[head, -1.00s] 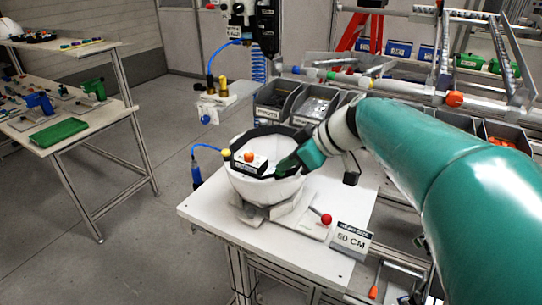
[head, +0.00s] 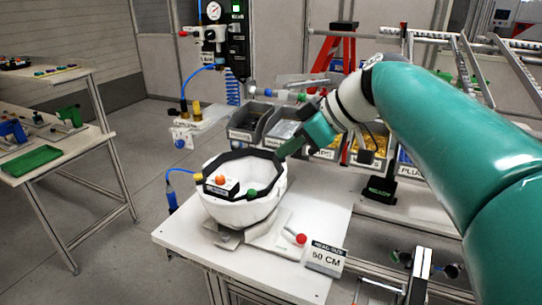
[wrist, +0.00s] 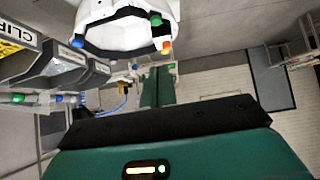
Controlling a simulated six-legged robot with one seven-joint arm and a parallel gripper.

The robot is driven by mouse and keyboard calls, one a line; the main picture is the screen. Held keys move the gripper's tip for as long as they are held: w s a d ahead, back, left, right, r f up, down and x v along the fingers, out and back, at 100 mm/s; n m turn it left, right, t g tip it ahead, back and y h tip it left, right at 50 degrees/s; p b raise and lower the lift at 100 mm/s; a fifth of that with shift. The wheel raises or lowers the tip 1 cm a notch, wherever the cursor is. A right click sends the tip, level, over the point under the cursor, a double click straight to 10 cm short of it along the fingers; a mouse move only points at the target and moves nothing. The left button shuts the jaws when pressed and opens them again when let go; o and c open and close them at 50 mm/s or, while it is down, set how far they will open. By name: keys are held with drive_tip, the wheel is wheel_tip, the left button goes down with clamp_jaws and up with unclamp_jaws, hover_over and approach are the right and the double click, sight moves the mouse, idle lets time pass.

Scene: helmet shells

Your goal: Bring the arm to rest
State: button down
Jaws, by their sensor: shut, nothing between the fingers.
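My gripper (head: 286,150) is in the air above and to the right of the white helmet shell (head: 240,212). Its fingers are shut with nothing between them, and it is clear of the shell's black rim. In the wrist view the closed green fingers (wrist: 158,88) point towards the picture's top, and the upturned shell (wrist: 125,32) shows at the top. The shell rests open side up on a stand on the white table. A small block with an orange knob (head: 221,185) and a green knob (head: 252,193) show inside the rim.
A "50 CM" sign (head: 326,256) and a red-knobbed lever (head: 300,239) are at the table's front right. Grey parts bins (head: 246,122) stand behind. A gauge panel (head: 213,30) is at the back. A side bench with a green tray (head: 31,160) is at left, with clear floor between.

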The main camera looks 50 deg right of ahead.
drive_tip(key=shift+s+r, duration=0.15)
idle(0.5)
drive_tip(key=a+f+m+g+h, duration=0.1)
drive_tip(key=a+f+m, duration=0.1)
drive_tip(key=a+f, duration=0.7)
drive_tip(key=w+a+f+m+g+h, duration=0.1)
drive_tip(key=a+f+m+g+h, duration=0.1)
drive_tip(key=a+f, duration=0.7)
drive_tip(key=a, duration=0.7)
drive_tip(key=shift+f, duration=0.1)
idle(2.1)
